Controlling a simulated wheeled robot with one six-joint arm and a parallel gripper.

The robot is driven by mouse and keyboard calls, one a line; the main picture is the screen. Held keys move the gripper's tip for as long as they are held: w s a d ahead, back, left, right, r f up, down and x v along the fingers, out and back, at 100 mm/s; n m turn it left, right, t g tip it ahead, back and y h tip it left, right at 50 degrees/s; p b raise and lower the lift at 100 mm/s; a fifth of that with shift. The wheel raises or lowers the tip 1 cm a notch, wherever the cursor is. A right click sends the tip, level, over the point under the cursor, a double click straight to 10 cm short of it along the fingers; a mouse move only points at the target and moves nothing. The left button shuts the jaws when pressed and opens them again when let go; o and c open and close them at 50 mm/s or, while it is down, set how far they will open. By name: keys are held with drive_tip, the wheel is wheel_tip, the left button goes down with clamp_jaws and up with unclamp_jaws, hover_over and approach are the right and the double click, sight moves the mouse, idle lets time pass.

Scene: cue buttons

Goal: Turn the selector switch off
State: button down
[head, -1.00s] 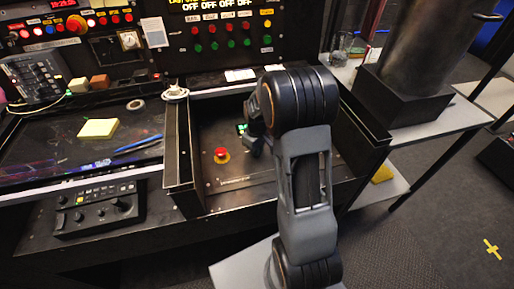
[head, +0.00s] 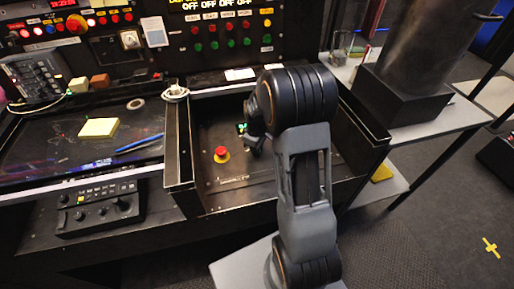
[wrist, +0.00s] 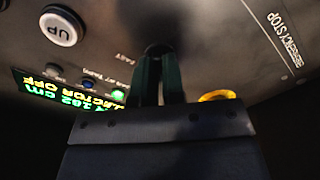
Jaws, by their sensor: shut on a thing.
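My gripper (wrist: 160,75) reaches down to the dark panel in the wrist view, its two fingers close together on a dark round knob, the selector switch (wrist: 158,48). The knob is blurred and in shadow, so its pointing direction is hard to tell. A small display (wrist: 65,95) beside it shows green text and yellow text that appears to read "SELECTOR OFF". A green light (wrist: 118,95) is lit next to the display. In the head view my arm hides most of the switch; the display (head: 241,127) shows just left of my wrist.
A white UP button (wrist: 61,27) sits to the left. Raised tray walls (head: 180,150) border the panel.

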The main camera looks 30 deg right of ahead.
drive_tip(key=c, duration=1.2)
unclamp_jaws()
wheel_tip(320, 180, up, 14)
drive_tip(key=shift+f+p, duration=0.1)
drive_tip(key=shift+p, duration=0.9)
drive_tip(key=shift+s+a+r+m+t+p, duration=0.6)
drive_tip(key=shift+s+a+r+m+p, duration=0.8)
drive_tip(key=shift+s+r, duration=1.15)
drive_tip(key=shift+s+a+r+m+t+p, duration=0.75)
drive_tip(key=shift+s+a+r+p, duration=1.2)
drive_tip(key=shift+s, duration=0.95)
drive_tip(key=shift+s+a+r+m+t+p, duration=0.45)
drive_tip(key=shift+s+a+r+m+p, duration=1.1)
drive_tip(key=shift+s+r, duration=1.15)
